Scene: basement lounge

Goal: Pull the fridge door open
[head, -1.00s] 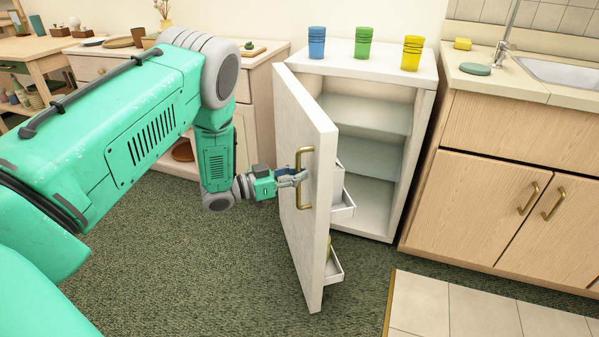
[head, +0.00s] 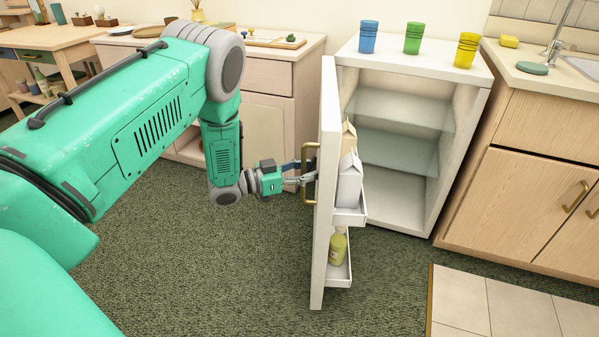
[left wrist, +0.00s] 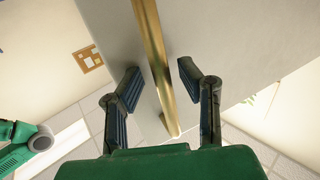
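The white fridge (head: 465,120) stands with its door (head: 328,110) well open, swung out toward me and seen nearly edge-on. The brass handle (head: 304,196) is on the door's outer face, at the left. My left gripper (head: 308,178) is at the handle. In the left wrist view, its two fingers (left wrist: 157,78) stand apart, one on each side of the brass handle (left wrist: 152,40), with narrow gaps showing. The door's grey-looking face (left wrist: 225,45) lies behind them. My right gripper is in neither view.
Blue (head: 368,38), green (head: 413,38) and yellow (head: 466,50) cups stand on top of the fridge. A wooden cabinet (head: 515,205) is at the right. Green carpet (head: 215,270) is clear below the door.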

